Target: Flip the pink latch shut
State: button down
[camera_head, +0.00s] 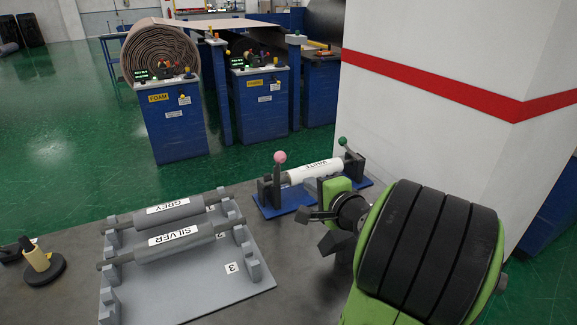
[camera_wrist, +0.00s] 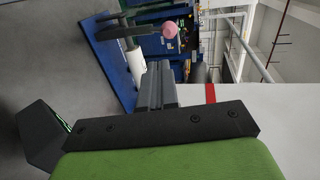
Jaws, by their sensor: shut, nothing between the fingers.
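The pink latch (camera_head: 279,160) is a dark lever with a pink ball on top. It stands raised at the left post of the blue stand. A white roll (camera_head: 310,171) labelled WHITE lies across that stand. In the wrist view the pink knob (camera_wrist: 170,30) shows near the top, with its lever pointing left and the white roll (camera_wrist: 135,66) below. My gripper (camera_head: 312,187) is just in front of the roll, right of the latch and apart from the pink knob. Its grey fingers are together and empty in the wrist view (camera_wrist: 158,70).
A second lever with a green knob (camera_head: 343,141) stands at the right end of the blue base (camera_head: 273,208). A grey rack (camera_head: 240,277) holding grey and silver rolls lies to the left. A white pillar (camera_head: 430,60) with a red stripe rises close behind my arm.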

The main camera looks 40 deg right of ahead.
aim_at(283, 160)
jog(key=x, duration=0.8)
jog(key=r+x, duration=0.1)
jog(key=x, duration=0.3)
jog(key=shift+w, duration=0.35)
jog(key=shift+r+p, duration=0.15)
jog(key=shift+p, duration=0.35)
